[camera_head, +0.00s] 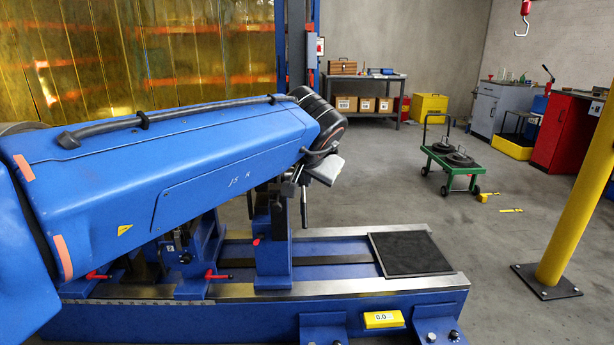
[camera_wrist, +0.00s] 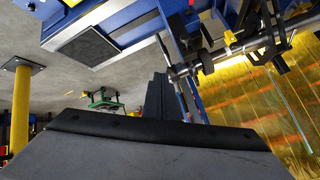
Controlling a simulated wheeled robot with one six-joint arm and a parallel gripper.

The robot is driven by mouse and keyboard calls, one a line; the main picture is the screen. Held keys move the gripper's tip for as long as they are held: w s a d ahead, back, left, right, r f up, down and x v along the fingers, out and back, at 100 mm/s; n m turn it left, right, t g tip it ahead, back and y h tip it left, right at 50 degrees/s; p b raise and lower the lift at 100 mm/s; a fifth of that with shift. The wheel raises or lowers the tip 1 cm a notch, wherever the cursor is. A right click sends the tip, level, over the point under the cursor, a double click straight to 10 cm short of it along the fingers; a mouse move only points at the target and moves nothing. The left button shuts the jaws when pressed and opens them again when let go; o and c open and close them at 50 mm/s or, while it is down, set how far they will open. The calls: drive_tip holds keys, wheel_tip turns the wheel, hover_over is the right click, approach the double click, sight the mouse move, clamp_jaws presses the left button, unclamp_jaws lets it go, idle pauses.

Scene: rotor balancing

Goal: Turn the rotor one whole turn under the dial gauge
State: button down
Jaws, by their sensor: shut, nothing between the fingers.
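My gripper (camera_wrist: 157,82) is shut and empty in the wrist view, its dark fingers pointing up the picture. A bright metal shaft (camera_wrist: 236,47), which looks like part of the rotor, runs across the upper right of that view. In the head view my arm hides most of the rotor. A blue support (camera_head: 272,240) stands on the bed just below my wrist. I cannot make out the dial gauge's face in either view.
The blue machine bed (camera_head: 400,303) has a black mat (camera_head: 410,252) at its right end and red-handled clamps (camera_head: 217,275). A yellow post (camera_head: 578,190) stands to the right. A green cart (camera_head: 452,167) stands behind on open floor. A yellow curtain (camera_head: 150,55) hangs at the back left.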

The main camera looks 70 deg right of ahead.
drive_tip(key=w+d+r+n+g+y, duration=0.1)
drive_tip(key=w+d+r+n+y, duration=0.15)
drive_tip(key=d, duration=0.55)
drive_tip(key=w+d+r+n+y, duration=0.1)
drive_tip(key=w+d+n+y, duration=0.15)
drive_tip(key=d, duration=0.65)
drive_tip(key=w+d+r+n+g+y, duration=0.1)
drive_tip(key=d+r+n+y, duration=0.15)
drive_tip(key=d, duration=0.55)
drive_tip(key=shift+m, duration=0.35)
drive_tip(key=f, duration=0.4)
drive_tip(key=w+f, duration=0.1)
drive_tip(key=f, duration=0.8)
drive_tip(key=shift+w+d+f, duration=0.1)
drive_tip(key=shift+w+f, duration=0.15)
drive_tip(key=shift+f, duration=0.4)
drive_tip(key=shift+a, duration=0.2)
